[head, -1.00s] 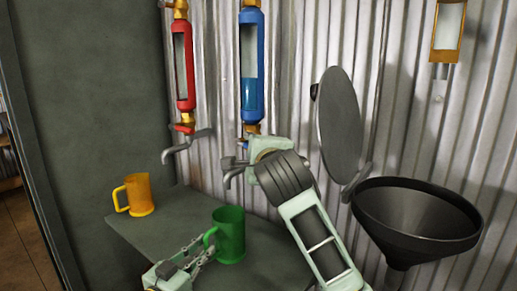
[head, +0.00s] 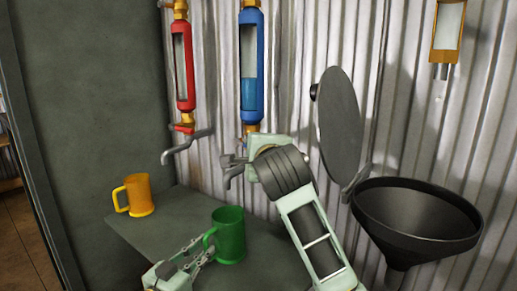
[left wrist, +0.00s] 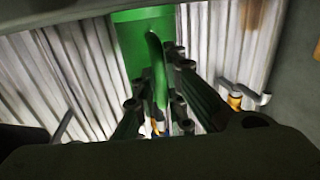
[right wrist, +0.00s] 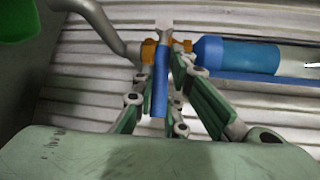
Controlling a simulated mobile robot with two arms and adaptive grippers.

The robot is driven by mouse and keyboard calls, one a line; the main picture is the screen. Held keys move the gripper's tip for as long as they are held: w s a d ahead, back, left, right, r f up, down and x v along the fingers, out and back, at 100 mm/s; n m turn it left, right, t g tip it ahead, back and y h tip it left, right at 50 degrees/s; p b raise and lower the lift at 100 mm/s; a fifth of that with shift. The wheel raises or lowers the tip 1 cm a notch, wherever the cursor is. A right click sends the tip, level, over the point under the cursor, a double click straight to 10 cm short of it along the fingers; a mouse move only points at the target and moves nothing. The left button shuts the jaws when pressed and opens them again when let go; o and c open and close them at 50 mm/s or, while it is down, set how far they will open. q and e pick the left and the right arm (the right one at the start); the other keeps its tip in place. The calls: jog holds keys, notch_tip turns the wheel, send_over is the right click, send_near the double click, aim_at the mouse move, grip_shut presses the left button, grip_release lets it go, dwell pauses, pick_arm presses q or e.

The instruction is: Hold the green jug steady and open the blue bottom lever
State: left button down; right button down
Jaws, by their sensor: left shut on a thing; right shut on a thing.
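The green jug (head: 231,238) stands upright on the grey shelf, below the blue tube's spout (head: 231,178) in the head view. My left gripper (head: 203,247) is shut on its handle; the handle (left wrist: 157,70) shows between the fingers in the left wrist view. The blue bottom lever (right wrist: 160,92) sits between the fingers of my right gripper (right wrist: 167,75), which is shut on it. In the head view my right wrist and arm hide most of the lever. The blue tube (head: 251,75) above has blue liquid in the lower part of its window.
A red tube (head: 183,65) with its own spout hangs to the left. An orange mug (head: 138,195) stands on the left of the grey shelf (head: 170,222). A black funnel (head: 415,225) and a raised round lid (head: 340,125) are right of my right arm.

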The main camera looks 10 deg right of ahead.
jog(key=shift+w+a+r+n+g, duration=0.1)
jog(key=shift+a+r+n+g, duration=0.05)
jog(key=shift+r+n+g, duration=0.65)
jog(key=g, duration=0.1)
jog(key=r+n+g+h, duration=0.1)
jog(key=r, duration=0.1)
jog(key=shift+w+a+n+g, duration=0.3)
jog(key=shift+g, duration=0.1)
jog(key=shift+w+a+r+n+g+h, duration=0.25)
jog(key=shift+r+n+g+h, duration=0.15)
jog(key=shift+g+h, duration=0.15)
jog(key=shift+w+a+r+n+g+h, duration=0.2)
jog(key=shift+w+r+n+g+h, duration=0.1)
jog(key=shift+n+g+h, duration=0.25)
jog(key=shift+w+a+r+g, duration=0.1)
jog(key=shift+g, duration=0.3)
jog(key=c, duration=1.8)
grip_release()
jog(key=shift+c, duration=0.2)
jog(key=shift+o, duration=0.5)
jog(key=shift+r, duration=0.1)
